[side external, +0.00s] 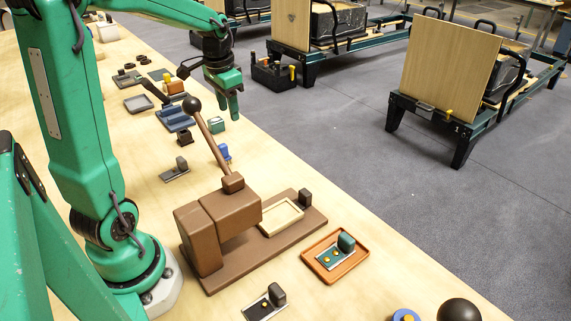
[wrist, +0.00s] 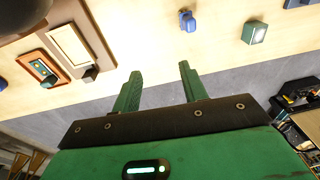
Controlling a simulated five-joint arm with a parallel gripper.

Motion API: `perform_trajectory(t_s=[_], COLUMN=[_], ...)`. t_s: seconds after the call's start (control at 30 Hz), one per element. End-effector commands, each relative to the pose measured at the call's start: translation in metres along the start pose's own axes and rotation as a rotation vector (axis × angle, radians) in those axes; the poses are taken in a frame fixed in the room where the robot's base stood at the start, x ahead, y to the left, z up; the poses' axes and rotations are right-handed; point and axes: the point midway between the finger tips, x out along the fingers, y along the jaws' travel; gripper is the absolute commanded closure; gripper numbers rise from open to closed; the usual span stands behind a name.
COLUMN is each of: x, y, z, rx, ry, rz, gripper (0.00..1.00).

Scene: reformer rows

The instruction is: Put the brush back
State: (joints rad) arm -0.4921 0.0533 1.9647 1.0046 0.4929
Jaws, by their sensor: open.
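My gripper (side external: 232,108) is open and empty, high above the table's far right edge in the side view. Its two green fingers stand apart in the wrist view (wrist: 160,84), with only table edge and grey floor behind the gap. I cannot tell for certain which thing is the brush. A dark, slanting, handle-like piece (side external: 154,91) by the blue-grey stepped tray (side external: 176,119) may be it. It is left of my gripper and apart from it.
A brown press (side external: 218,222) with a raised ball-topped lever stands mid-table. An orange tray (side external: 330,258) lies at its right. A green block (side external: 216,124) and blue piece (side external: 223,152) sit near the table edge. They also show in the wrist view as green block (wrist: 255,33) and blue piece (wrist: 187,21).

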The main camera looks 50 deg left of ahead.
Motion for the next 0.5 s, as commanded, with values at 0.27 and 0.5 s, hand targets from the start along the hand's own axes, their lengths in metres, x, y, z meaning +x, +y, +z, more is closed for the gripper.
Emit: perform_trajectory(t_s=[0.27, 0.5], x=[-0.039, -0.058], y=[0.068, 0.117], z=[0.021, 0.050], rx=[0.003, 0.000], ry=[0.114, 0.213], rz=[-0.023, -0.016], gripper=[0.57, 0.57])
